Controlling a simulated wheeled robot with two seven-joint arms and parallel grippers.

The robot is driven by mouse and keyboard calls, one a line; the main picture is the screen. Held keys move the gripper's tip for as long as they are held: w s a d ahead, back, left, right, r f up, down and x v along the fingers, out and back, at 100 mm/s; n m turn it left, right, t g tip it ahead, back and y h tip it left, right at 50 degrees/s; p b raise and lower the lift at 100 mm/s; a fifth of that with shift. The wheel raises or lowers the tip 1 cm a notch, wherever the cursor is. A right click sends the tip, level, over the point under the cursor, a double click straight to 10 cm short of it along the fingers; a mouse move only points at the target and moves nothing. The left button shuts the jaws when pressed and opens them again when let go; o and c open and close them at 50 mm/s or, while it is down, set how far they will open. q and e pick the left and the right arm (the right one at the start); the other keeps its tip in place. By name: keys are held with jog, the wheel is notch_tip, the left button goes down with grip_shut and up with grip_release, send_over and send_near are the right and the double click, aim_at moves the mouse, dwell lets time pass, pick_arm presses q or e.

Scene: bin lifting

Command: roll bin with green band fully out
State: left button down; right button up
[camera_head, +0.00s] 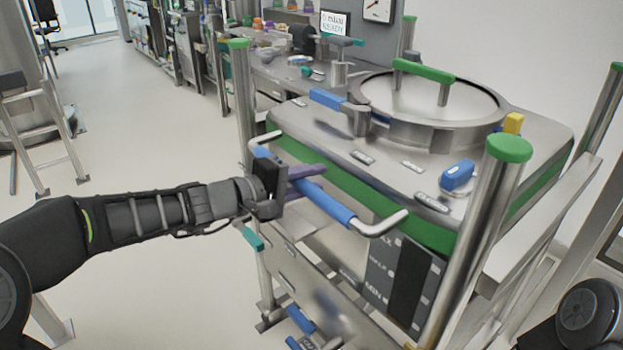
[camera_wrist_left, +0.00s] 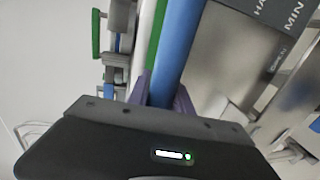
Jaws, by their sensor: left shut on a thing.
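The bin with the green band (camera_head: 345,182) is a metal container with a round lid (camera_head: 430,98) and a green lid handle. It sits in a metal frame with green-capped posts. A bar handle with a blue sleeve (camera_head: 325,203) runs along its near side. My left gripper (camera_head: 292,180) is shut on this blue handle near its left part. In the left wrist view the purple fingers (camera_wrist_left: 160,97) close around the blue bar (camera_wrist_left: 178,50). My right gripper does not show; only a dark part of mine is at the lower right.
Green-capped posts (camera_head: 485,230) stand at the frame's corners. A metal rail (camera_head: 540,215) runs along the right side. A step ladder (camera_head: 40,125) stands at the far left. A bench (camera_head: 285,72) with small items is behind. The pale floor at left is clear.

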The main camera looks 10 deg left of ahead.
aim_at(299, 186)
pick_arm(q)
jog(key=shift+s+a+f+b, duration=0.35)
jog(key=shift+a+b, duration=0.05)
jog(key=shift+b, duration=0.35)
jog(key=shift+s+a, duration=0.2)
jog(key=shift+s, duration=0.05)
jog(key=shift+v, duration=0.8)
jog(key=c, duration=1.5)
grip_release()
jog(key=shift+d+r, duration=0.1)
jog(key=shift+o, duration=0.8)
jog(key=shift+w+d, duration=0.1)
jog(key=shift+w, duration=0.15)
jog(key=shift+o, duration=1)
jog(key=shift+d, duration=0.1)
jog(key=shift+r, duration=0.1)
